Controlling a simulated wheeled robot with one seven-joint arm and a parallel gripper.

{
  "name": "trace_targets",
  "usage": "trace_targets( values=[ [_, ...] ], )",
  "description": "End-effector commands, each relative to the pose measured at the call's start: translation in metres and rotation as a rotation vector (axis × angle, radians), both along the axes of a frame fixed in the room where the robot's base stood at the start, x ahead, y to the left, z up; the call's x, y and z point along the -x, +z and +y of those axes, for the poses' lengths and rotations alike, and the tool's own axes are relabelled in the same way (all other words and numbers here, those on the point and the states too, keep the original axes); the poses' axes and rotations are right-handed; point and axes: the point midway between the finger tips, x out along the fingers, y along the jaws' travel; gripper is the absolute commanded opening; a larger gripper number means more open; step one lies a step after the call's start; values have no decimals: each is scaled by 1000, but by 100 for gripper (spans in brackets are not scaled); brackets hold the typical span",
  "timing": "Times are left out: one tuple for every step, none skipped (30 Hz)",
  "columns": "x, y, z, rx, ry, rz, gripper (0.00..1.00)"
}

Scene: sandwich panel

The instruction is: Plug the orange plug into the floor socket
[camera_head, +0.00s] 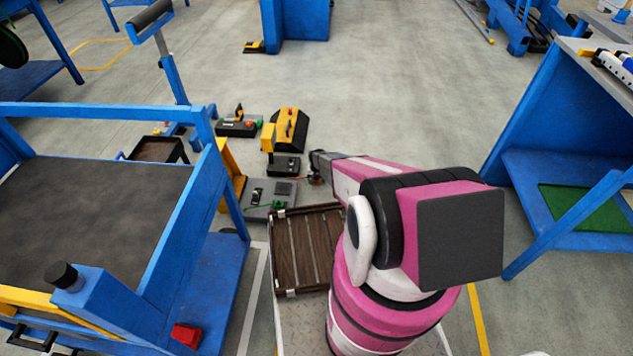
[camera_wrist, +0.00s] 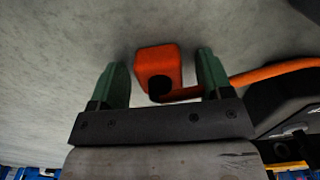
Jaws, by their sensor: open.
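The orange plug (camera_wrist: 158,66) is a small block with an orange cord (camera_wrist: 270,75) running off to the right in the wrist view. My gripper (camera_wrist: 163,80) is open, with one green finger on each side of the plug and visible gaps to it. In the head view my gripper (camera_head: 318,166) is low over the floor at the end of my pink arm, and the plug is a small orange-red spot (camera_head: 314,179) beside it. A grey plate with dark blocks (camera_head: 270,203) lies on the floor to the left; I cannot tell whether it is the floor socket.
A black base with a yellow upright (camera_head: 284,166) stands just left of my gripper. A yellow and black wedge (camera_head: 290,130) and a black box (camera_head: 238,128) lie behind it. A brown slatted crate (camera_head: 308,250) is in front. Blue benches stand left and right (camera_head: 560,170).

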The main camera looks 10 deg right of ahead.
Motion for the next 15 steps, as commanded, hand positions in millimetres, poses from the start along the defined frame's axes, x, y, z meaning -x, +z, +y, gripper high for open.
trace_targets(
  values=[
    [0, 0, 0, 0, 0, 0, 72],
    [0, 0, 0, 0, 0, 0, 72],
    [0, 0, 0, 0, 0, 0, 69],
    [0, 0, 0, 0, 0, 0, 59],
    [0, 0, 0, 0, 0, 0, 50],
    [0, 0, 0, 0, 0, 0, 37],
    [0, 0, 0, 0, 0, 0, 27],
    [0, 0, 0, 0, 0, 0, 21],
    [0, 0, 0, 0, 0, 1, 21],
    [0, 0, 0, 0, 0, 1, 21],
    [0, 0, 0, 0, 0, 0, 21],
    [0, 0, 0, 0, 0, 1, 21],
    [0, 0, 0, 0, 0, 1, 21],
    [0, 0, 0, 0, 0, 1, 21],
    [0, 0, 0, 0, 0, 1, 21]
  ],
)
